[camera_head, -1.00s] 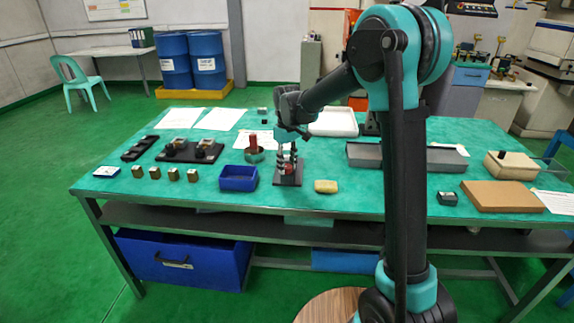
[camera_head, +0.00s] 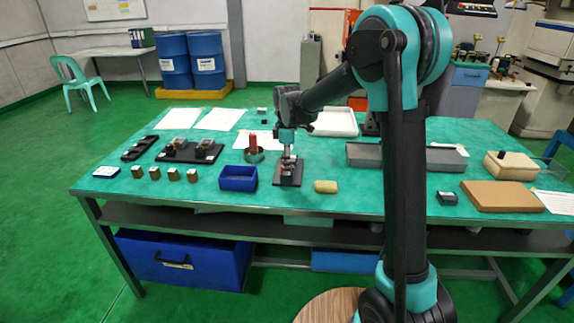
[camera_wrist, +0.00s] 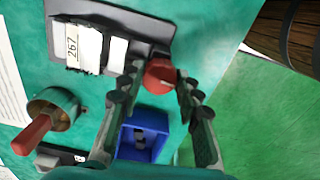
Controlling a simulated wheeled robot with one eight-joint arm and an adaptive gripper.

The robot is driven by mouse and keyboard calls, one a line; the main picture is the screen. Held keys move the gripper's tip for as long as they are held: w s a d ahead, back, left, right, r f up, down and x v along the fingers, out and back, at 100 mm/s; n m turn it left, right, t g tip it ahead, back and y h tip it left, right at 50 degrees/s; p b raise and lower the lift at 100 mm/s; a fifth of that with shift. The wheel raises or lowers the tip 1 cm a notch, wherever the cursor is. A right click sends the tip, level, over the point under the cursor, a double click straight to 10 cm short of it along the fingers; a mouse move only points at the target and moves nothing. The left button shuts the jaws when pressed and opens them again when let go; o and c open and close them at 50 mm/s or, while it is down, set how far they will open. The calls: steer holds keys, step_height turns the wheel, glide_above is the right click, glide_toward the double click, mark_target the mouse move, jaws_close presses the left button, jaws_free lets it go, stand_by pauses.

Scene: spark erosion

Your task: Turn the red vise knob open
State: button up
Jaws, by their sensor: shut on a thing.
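The red vise knob (camera_wrist: 160,75) is at the end of the small vise in the wrist view, between the tips of my two fingers. My gripper (camera_wrist: 157,84) is shut on it. The vise has a dark base (camera_wrist: 120,20) and pale blocks, one marked 267 (camera_wrist: 85,45). In the head view, my gripper (camera_head: 288,166) points down over the vise's dark base plate (camera_head: 290,182). The knob is largely hidden by the fingers there.
A blue bin (camera_head: 238,179) stands left of the vise, and a red-handled tool in a round cup (camera_head: 253,150) is behind it. Grey trays (camera_head: 365,155) are farther right.

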steer(key=shift+n, duration=0.5)
steer(key=o, duration=1.2)
steer(key=shift+c, duration=0.2)
steer(key=shift+r, duration=0.1)
step_height(320, 180, up, 12)
steer(key=s+d+f+m+t, duration=0.2)
steer(key=s+d+f+m, duration=0.7)
steer(key=s+d, duration=0.3)
steer(key=s+d+f+m+t, duration=0.2)
steer(key=s+d+f+m, duration=0.8)
steer(key=s+d, duration=0.3)
steer(key=shift+s+m, duration=0.3)
steer(key=shift+s, duration=0.4)
